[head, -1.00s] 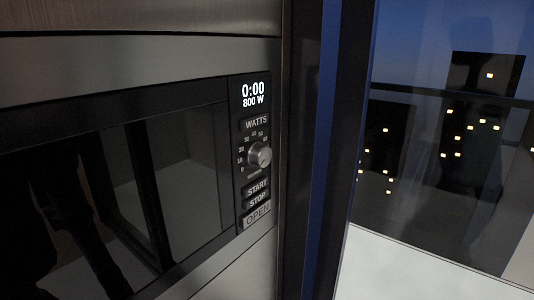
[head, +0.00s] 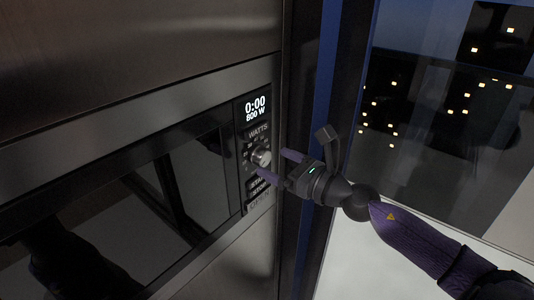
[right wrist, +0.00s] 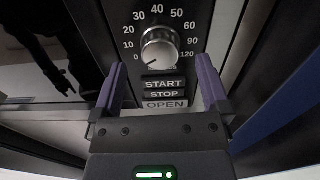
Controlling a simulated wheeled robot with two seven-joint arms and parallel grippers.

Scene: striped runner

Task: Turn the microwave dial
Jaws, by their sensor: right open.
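The microwave (head: 180,165) is built into a dark panel, and its display reads 0:00 and 800 W. Its round silver dial (head: 261,157) sits on the control strip, below WATTS and above the START and STOP buttons. In the right wrist view the dial (right wrist: 159,50) shows whole, ringed by numbers from 0 to 120. My right gripper (head: 276,163) is open in front of the control strip. In the right wrist view its purple fingers (right wrist: 158,82) are spread apart, with the dial just beyond the tips, between them in line. Contact is not visible. My left gripper is not in view.
The START button (right wrist: 163,83), STOP button (right wrist: 164,94) and OPEN button (right wrist: 165,105) lie below the dial. A dark and blue upright frame (head: 325,100) stands right of the microwave. A window (head: 440,100) with night lights is beyond it.

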